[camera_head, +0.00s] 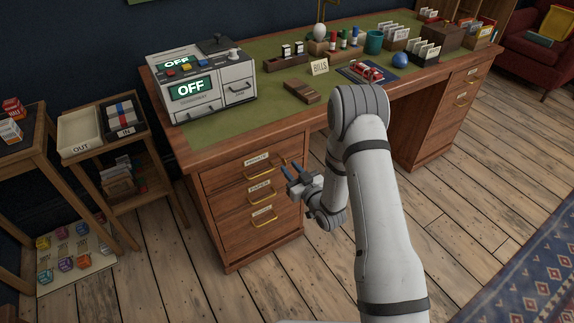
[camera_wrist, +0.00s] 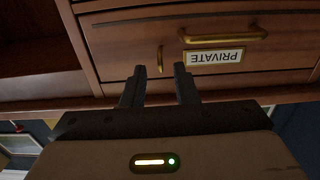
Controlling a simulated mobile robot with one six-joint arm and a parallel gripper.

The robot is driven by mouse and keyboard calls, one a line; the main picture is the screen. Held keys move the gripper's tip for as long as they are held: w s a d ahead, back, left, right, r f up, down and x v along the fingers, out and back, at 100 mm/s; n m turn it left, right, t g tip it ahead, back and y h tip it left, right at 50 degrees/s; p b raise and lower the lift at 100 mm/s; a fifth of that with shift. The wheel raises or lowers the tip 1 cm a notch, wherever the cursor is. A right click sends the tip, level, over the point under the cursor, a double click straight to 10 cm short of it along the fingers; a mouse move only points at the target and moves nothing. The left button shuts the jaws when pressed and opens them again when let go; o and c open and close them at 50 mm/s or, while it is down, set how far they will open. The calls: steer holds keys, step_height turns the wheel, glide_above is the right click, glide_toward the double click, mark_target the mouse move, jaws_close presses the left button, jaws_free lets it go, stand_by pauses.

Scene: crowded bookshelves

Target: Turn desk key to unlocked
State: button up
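A small brass key-like piece (camera_wrist: 160,59) stands out from the front of the desk's top drawer, beside the handle (camera_wrist: 224,36) and the "PRIVATE" label (camera_wrist: 215,56), which shows upside down in the wrist view. My gripper (camera_head: 291,166) faces this drawer front in the head view. In the wrist view, the two dark fingers of my gripper (camera_wrist: 160,70) are apart, with the brass piece appearing between their tips. I cannot tell whether they touch it. In the head view the key is too small to make out near my fingers.
The desk's left drawer stack (camera_head: 225,225) has two lower drawers with brass handles. On the desk, a grey machine (camera_head: 235,70) reads "OFF". An "OUT" tray (camera_head: 80,148) and an "IN" tray stand on a side table at left. The wooden floor (camera_head: 200,300) in front is clear.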

mark_target(286, 164)
steer(key=shift+x, duration=1.5)
steer(key=shift+c, duration=0.4)
jaws_close()
